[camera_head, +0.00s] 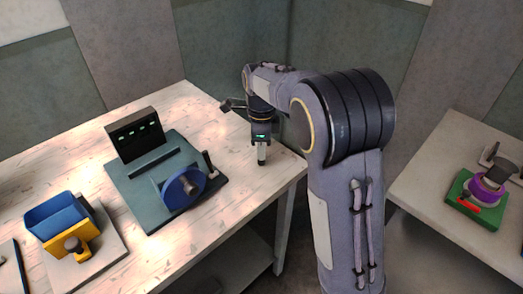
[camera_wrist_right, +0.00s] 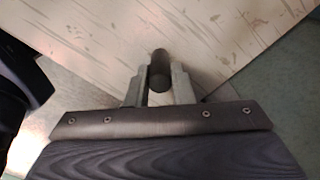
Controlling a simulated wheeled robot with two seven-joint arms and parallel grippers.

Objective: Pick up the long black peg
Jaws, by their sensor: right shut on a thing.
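My right gripper (camera_head: 261,156) points down over the right end of the wooden table. In the right wrist view, its two grey fingers (camera_wrist_right: 159,88) are shut on a black peg (camera_wrist_right: 159,68), whose rounded dark end shows between the fingertips. The rest of the peg is hidden, so its full length cannot be told. In the head view the peg cannot be made out clearly at the fingertips. My left gripper is not in view.
A teal fixture (camera_head: 130,185) with a blue wheel (camera_head: 184,188) and an upright display (camera_head: 135,133) stands left of the gripper. A blue bin (camera_head: 60,216) is farther left. A green block with a purple ring (camera_head: 487,190) sits on another table at right.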

